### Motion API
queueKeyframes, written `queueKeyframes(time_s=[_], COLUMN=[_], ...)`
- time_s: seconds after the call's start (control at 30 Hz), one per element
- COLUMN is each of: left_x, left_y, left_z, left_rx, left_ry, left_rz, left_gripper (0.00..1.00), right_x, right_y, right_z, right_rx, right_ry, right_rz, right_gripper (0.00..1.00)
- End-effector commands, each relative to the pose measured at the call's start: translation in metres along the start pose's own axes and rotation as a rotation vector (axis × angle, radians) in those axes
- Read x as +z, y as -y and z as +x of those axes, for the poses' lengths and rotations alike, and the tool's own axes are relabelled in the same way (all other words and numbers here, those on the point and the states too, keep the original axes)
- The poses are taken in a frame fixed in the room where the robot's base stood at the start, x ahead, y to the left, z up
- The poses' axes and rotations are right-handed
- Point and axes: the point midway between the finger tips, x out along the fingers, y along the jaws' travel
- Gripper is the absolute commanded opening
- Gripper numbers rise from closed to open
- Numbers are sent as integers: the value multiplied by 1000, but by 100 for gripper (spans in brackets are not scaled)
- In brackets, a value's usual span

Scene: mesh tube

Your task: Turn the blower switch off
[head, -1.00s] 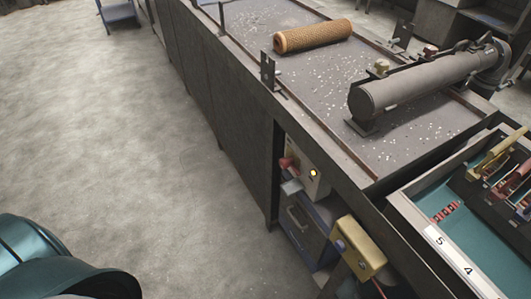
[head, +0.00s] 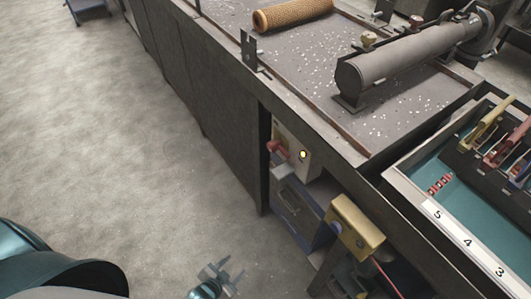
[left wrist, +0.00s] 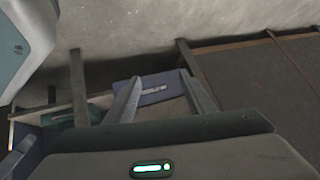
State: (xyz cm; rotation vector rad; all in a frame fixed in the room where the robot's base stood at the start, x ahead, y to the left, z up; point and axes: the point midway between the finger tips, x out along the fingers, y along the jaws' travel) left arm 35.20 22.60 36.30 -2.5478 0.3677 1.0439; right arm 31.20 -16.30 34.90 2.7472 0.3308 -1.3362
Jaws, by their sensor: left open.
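A pale switch box (head: 293,143) is mounted on the side of the workbench, below its top. I cannot make out the switch box in that view. My right gripper is not in view.
A yellow device (head: 356,226) sits beside the bench on the right. A blue drawer unit (head: 300,210) is under the switch box. The bench top holds a mesh tube (head: 292,14) and a grey cylinder (head: 400,62).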

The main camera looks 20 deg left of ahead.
Motion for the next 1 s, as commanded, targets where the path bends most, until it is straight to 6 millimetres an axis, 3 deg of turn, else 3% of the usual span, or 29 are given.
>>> queueKeyframes(time_s=[0.03,0.17,0.3,0.4,0.53,0.7,0.83,1.0], left_x=[-6,-51,-117,-166,-221,-268,-285,-294], left_y=[28,106,180,214,233,227,217,211], left_z=[11,16,0,-23,-59,-103,-125,-138], left_rx=[-40,-172,-364,-519,-736,-1003,-1149,-1238], left_ry=[-47,-188,-335,-418,-493,-533,-532,-520], left_rz=[104,468,952,1318,1790,2312,2570,2718], left_gripper=[49,49,49,49,49,49,49,49], right_x=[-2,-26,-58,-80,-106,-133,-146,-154], right_y=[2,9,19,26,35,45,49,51], right_z=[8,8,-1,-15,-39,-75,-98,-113], right_rx=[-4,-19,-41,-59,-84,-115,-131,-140], right_ry=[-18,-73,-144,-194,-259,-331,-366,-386], right_rz=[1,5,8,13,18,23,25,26], right_gripper=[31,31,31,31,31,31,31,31])
